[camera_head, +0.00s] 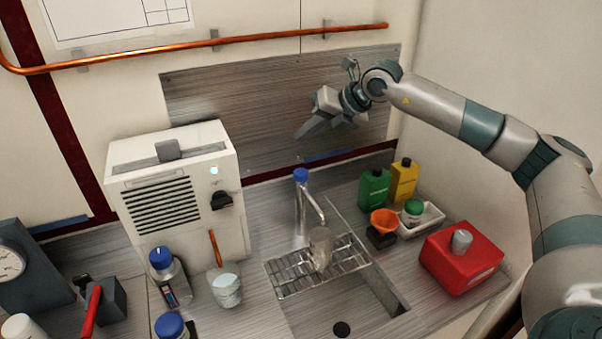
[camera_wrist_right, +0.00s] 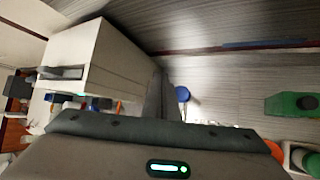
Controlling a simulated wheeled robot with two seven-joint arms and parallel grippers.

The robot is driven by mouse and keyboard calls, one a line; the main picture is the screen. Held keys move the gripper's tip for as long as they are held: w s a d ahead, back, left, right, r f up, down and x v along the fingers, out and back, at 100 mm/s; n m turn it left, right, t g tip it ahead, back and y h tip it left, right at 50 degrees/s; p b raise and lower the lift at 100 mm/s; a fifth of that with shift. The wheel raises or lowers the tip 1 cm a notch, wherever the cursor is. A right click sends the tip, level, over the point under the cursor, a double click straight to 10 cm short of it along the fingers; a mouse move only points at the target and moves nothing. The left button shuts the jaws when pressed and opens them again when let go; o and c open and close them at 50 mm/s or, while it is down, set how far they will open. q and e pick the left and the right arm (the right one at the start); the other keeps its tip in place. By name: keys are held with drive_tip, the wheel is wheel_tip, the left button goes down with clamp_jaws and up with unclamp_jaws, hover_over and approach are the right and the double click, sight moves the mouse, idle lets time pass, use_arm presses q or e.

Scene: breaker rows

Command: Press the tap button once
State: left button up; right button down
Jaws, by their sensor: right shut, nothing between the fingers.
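The tap (camera_head: 303,205) is a slim metal post with a spout sloping to the right, over the sink. Its blue button (camera_head: 301,174) is on top and also shows in the right wrist view (camera_wrist_right: 182,93). My right gripper (camera_head: 300,135) is shut and empty. It is in the air above the tap, in front of the metal back panel, with its fingers pointing down and left. In the right wrist view the fingers (camera_wrist_right: 161,97) show just left of the blue button, apart from it as far as I can see. My left gripper is not in view.
A clear glass (camera_head: 321,247) stands on the wire rack (camera_head: 345,264) under the spout. A white dispenser box (camera_head: 177,190) stands left of the tap. Green (camera_head: 374,189) and yellow (camera_head: 404,180) bottles and a red box (camera_head: 461,259) stand to the right. A copper pipe (camera_head: 215,43) crosses the wall.

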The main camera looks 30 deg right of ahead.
drive_tip(key=b, duration=0.3)
hover_over(299, 171)
drive_tip(key=s+d, duration=0.1)
drive_tip(key=s, duration=0.1)
wheel_tip(299, 171, down, 6)
drive_tip(key=shift+w+f, duration=0.15)
drive_tip(key=shift+f+b, duration=0.45)
drive_tip(key=shift+f, duration=0.3)
idle(1.1)
drive_tip(key=shift+f+b, duration=0.4)
drive_tip(key=shift+b, duration=0.2)
drive_tip(key=shift+f+b, duration=0.85)
drive_tip(key=shift+f, duration=0.15)
idle(1.1)
drive_tip(key=shift+r, duration=0.1)
drive_tip(key=shift+r+p, duration=0.6)
drive_tip(key=shift+r, duration=0.7)
